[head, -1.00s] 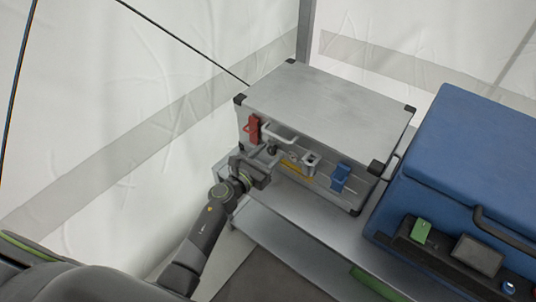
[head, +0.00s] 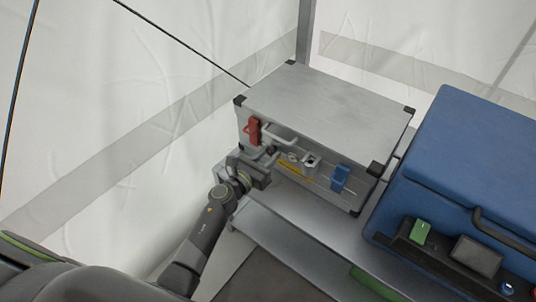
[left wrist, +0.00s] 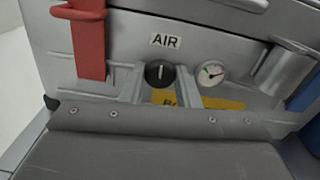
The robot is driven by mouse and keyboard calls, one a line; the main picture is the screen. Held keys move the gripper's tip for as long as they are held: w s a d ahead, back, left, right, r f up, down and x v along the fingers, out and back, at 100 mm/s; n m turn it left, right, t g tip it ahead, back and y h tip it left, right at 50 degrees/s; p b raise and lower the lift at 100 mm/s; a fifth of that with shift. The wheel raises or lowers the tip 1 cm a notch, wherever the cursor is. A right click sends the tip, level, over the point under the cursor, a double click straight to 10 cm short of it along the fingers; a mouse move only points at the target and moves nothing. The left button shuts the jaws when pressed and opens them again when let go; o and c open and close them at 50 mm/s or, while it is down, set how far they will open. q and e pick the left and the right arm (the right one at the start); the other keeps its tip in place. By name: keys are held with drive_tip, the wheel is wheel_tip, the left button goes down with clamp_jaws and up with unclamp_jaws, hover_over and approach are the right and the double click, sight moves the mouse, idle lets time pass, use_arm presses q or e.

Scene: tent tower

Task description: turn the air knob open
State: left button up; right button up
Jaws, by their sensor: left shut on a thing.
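The black air knob (left wrist: 160,73) shows in the left wrist view under the label "AIR" (left wrist: 166,40). It sits on the front of the grey metal case (head: 320,105). Its white mark points about straight up. My left gripper (left wrist: 160,86) has one finger on each side of the knob and is shut on it. In the head view the left gripper (head: 270,158) is at the left part of the case front and largely hides the knob. My right gripper is not in view.
A red latch (head: 254,131) is close to the left gripper, above and left. A handle (head: 281,134), a round gauge (left wrist: 211,72), a yellow label (left wrist: 195,99) and a blue latch (head: 340,178) are on the case front. A blue box (head: 465,150) stands at right.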

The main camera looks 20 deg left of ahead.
use_arm(q)
drive_tip(key=n+p, duration=0.1)
drive_tip(key=n, duration=0.3)
drive_tip(key=n+p, duration=0.3)
drive_tip(key=n, duration=0.4)
drive_tip(key=shift+r+n, duration=0.1)
drive_tip(key=shift+n, duration=0.2)
drive_tip(key=n+p, duration=0.3)
drive_tip(key=n, duration=0.5)
drive_tip(key=shift+p, duration=0.35)
drive_tip(key=shift+n+p, duration=0.35)
drive_tip(key=shift+n, duration=1.15)
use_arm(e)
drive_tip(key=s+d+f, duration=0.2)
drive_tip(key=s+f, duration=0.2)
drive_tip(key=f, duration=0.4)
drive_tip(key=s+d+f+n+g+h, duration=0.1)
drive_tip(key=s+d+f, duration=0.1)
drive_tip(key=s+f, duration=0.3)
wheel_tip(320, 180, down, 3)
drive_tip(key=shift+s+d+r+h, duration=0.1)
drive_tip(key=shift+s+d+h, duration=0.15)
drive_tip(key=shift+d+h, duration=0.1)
use_arm(q)
drive_tip(key=o, duration=1)
drive_tip(key=shift+c, duration=0.2)
drive_tip(key=shift+s+p, duration=0.1)
drive_tip(key=shift+p, duration=0.2)
